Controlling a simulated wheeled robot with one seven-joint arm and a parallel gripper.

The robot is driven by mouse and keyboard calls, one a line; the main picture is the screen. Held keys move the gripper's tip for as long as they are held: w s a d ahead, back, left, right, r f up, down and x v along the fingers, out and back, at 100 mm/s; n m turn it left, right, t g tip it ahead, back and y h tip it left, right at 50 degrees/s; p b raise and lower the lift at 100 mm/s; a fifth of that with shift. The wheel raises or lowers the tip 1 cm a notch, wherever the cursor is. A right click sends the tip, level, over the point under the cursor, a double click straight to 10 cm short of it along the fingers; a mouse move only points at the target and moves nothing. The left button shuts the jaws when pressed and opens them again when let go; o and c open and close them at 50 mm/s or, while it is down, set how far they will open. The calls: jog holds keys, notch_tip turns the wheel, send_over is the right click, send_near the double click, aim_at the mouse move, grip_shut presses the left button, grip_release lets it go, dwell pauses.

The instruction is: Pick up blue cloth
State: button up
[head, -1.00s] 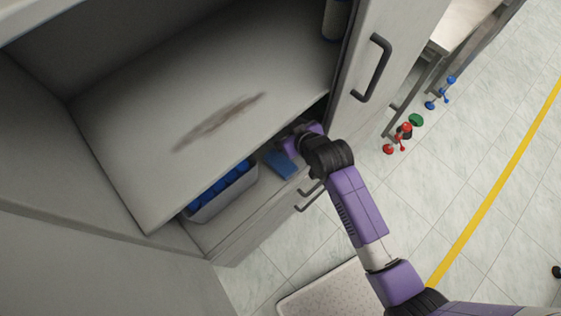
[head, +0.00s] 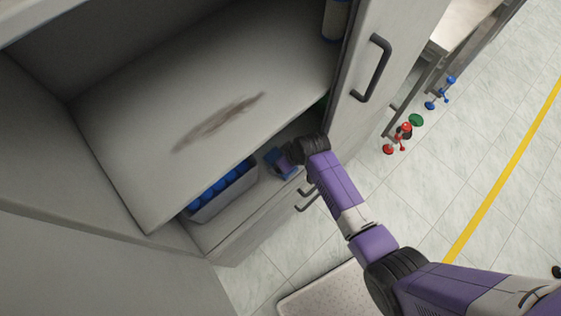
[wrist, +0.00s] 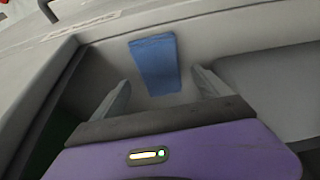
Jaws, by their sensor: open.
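The blue cloth (head: 271,158) lies flat on the lower shelf of the cabinet, partly covered by my gripper in the head view. In the wrist view the cloth (wrist: 155,64) is a folded blue rectangle ahead of my gripper, in line with the gap between the fingers. My gripper (wrist: 160,92) is open, with one grey finger on each side of the gap and nothing between them. The cloth looks a little beyond the fingertips; I cannot tell the exact height above it.
A grey bin (head: 225,196) with several blue items stands left of the cloth on the lower shelf. The upper shelf (head: 130,130), with a brown smear (head: 218,122), overhangs it. A cabinet door (head: 372,70) stands right. Red and blue objects lie on the floor.

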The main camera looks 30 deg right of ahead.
jog(key=shift+x, duration=1.4)
jog(key=c, duration=1.4)
jog(key=shift+c, duration=0.2)
jog(key=shift+r, duration=0.1)
jog(key=shift+s+r, duration=0.15)
jog(key=shift+r, duration=0.3)
notch_tip(320, 180, up, 6)
jog(key=shift+r+b, duration=0.1)
jog(key=shift+b, duration=0.2)
jog(key=s+d+b, duration=0.1)
jog(key=s+d, duration=0.1)
jog(key=s, duration=0.7)
jog(key=s+d+b, duration=0.1)
jog(key=s+d, duration=0.2)
jog(key=s, duration=0.7)
jog(key=shift+d, duration=0.1)
